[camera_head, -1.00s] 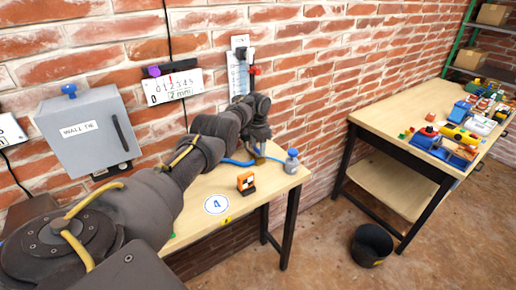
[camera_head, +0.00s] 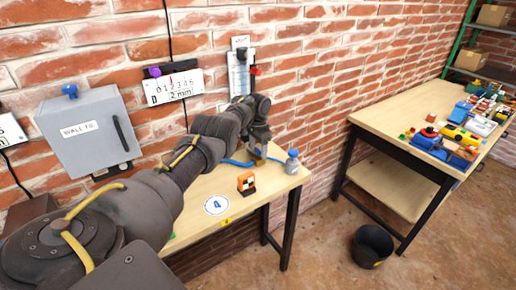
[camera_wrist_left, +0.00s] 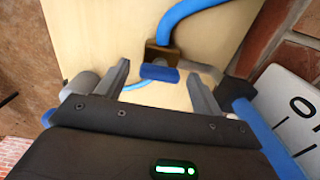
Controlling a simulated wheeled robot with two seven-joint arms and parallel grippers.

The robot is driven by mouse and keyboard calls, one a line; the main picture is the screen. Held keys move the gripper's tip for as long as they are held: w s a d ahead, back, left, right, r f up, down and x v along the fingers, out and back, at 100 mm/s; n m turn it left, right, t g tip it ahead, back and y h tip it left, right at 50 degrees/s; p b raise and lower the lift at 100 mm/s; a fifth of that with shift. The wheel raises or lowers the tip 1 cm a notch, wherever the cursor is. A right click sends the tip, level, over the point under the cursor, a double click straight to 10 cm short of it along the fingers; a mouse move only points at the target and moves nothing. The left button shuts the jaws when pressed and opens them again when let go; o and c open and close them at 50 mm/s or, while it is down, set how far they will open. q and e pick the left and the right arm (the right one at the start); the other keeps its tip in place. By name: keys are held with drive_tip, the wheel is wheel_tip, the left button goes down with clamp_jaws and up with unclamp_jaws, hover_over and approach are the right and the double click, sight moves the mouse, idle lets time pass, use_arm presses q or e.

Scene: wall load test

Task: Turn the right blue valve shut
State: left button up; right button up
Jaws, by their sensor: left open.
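The blue valve handle (camera_wrist_left: 159,73) sits on a brass body (camera_wrist_left: 163,54) over the pale tabletop in the left wrist view. A blue hose (camera_wrist_left: 192,14) runs from the brass body. My left gripper (camera_wrist_left: 160,84) is open, with one finger on each side of the handle; I cannot tell whether either finger touches it. In the head view my left gripper (camera_head: 259,146) is at the back of the near table by the wall, largely covering the valve. The blue hose (camera_head: 238,163) shows beside it. My right gripper is not in view.
A grey bottle with a blue top (camera_head: 292,162) stands close right of the gripper. An orange-and-black block (camera_head: 246,184) sits in front. A grey wall box (camera_head: 85,132) and scale plate (camera_head: 173,87) are on the brick wall. A black bucket (camera_head: 372,246) stands on the floor.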

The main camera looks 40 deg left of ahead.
sight(258, 150)
use_arm(q)
drive_tip(key=shift+r, duration=0.1)
wheel_tip(258, 150, up, 11)
drive_tip(key=shift+f+p, duration=0.2)
drive_tip(key=shift+p, duration=0.1)
idle(0.5)
